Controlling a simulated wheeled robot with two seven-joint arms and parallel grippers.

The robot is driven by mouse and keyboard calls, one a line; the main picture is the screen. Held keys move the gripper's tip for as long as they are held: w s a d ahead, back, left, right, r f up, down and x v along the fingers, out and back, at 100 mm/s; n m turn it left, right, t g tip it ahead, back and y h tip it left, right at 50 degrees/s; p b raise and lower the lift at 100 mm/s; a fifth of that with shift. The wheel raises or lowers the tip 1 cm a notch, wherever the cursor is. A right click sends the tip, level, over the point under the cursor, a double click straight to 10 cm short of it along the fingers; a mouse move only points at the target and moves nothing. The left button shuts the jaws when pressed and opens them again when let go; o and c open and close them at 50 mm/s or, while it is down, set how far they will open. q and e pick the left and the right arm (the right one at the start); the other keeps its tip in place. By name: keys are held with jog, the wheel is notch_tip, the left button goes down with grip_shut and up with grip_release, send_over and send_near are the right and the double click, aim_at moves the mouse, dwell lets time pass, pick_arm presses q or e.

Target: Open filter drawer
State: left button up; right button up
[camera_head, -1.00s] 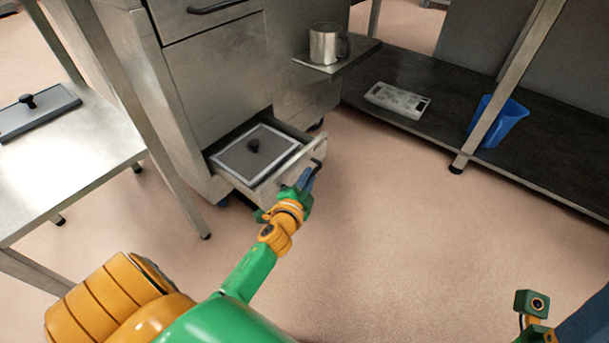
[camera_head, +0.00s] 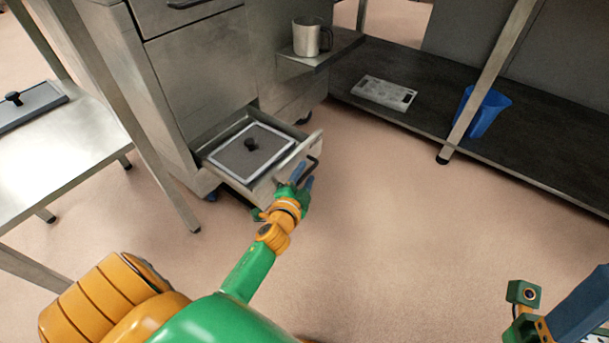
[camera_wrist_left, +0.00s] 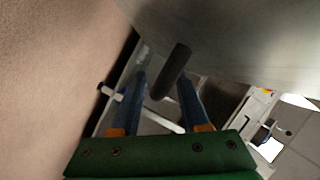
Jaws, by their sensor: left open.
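The filter drawer (camera_head: 288,168) is the low drawer of the steel cabinet and stands pulled out. A flat grey filter with a pale frame and black knob (camera_head: 250,150) lies in it. A dark bar handle (camera_head: 314,163) is on the drawer's front. My left gripper (camera_head: 305,184) is at this handle, with its blue fingers apart. In the left wrist view the handle (camera_wrist_left: 173,70) shows as a dark bar between the open fingers (camera_wrist_left: 163,82); I cannot tell whether they touch it. My right gripper (camera_head: 572,308) is partly in view at the lower right, its fingertips unclear.
A steel table (camera_head: 75,140) with another knobbed plate (camera_head: 25,103) stands at the left. A metal mug (camera_head: 307,37) sits on a side shelf. A low dark shelf (camera_head: 440,115) holds a pale tray (camera_head: 384,93) and a blue jug (camera_head: 487,112). The floor in front is clear.

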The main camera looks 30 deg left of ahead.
pick_arm(q)
jog(key=p+v, duration=0.2)
jog(key=v, duration=0.4)
jog(key=shift+s+d+r, duration=0.1)
jog(key=shift+s+r, duration=0.05)
jog(key=shift+s, duration=0.4)
